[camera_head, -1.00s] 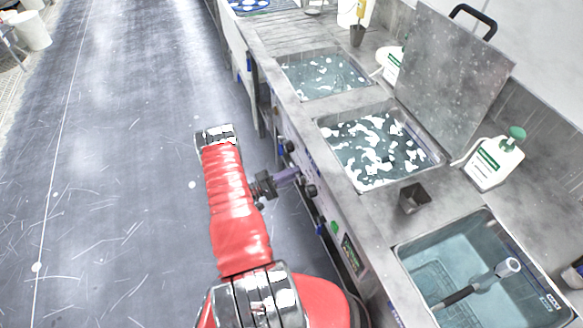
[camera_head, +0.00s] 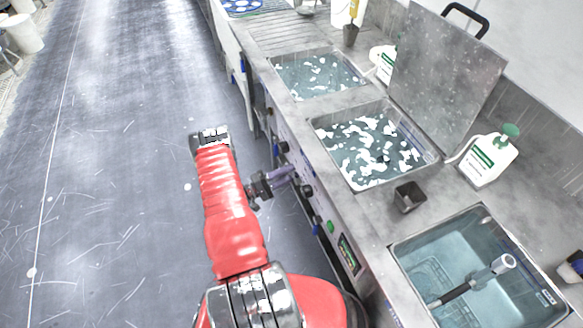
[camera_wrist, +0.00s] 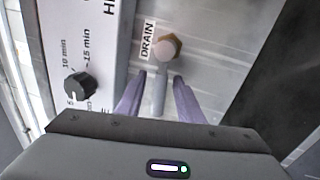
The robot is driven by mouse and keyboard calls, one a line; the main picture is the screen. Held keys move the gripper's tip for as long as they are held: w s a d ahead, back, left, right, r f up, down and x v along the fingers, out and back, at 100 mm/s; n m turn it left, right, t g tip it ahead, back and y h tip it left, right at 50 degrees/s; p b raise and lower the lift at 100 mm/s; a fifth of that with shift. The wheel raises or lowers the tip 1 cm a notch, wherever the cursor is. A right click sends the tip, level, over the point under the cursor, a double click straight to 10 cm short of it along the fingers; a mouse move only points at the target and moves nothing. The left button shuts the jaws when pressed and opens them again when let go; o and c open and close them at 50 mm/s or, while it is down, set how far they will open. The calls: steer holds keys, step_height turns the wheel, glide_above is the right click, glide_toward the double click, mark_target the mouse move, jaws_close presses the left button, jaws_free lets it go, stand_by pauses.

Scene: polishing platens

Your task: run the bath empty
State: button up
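In the wrist view a valve with a grey lever (camera_wrist: 160,92) and a brass-coloured nut (camera_wrist: 171,44) sits on a metal panel beside a label reading DRAIN (camera_wrist: 149,40). The lever hangs downward in the picture. My gripper (camera_wrist: 158,88) has its purple fingers apart, one on each side of the lever, with a gap visible on both sides. In the head view my gripper (camera_head: 294,179) is at the front panel below the middle bath (camera_head: 372,147), which holds water with white foam patches. Its lid (camera_head: 440,85) stands open. The valve is hidden in the head view.
A dial (camera_wrist: 81,88) marked in minutes is left of the valve. A foamy far bath (camera_head: 315,75) and a clear near bath (camera_head: 470,268) flank the middle one. A white pump bottle (camera_head: 487,158) and a dark cup (camera_head: 409,197) stand on the counter.

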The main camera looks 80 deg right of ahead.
steer(key=v, duration=1.4)
stand_by(0.7)
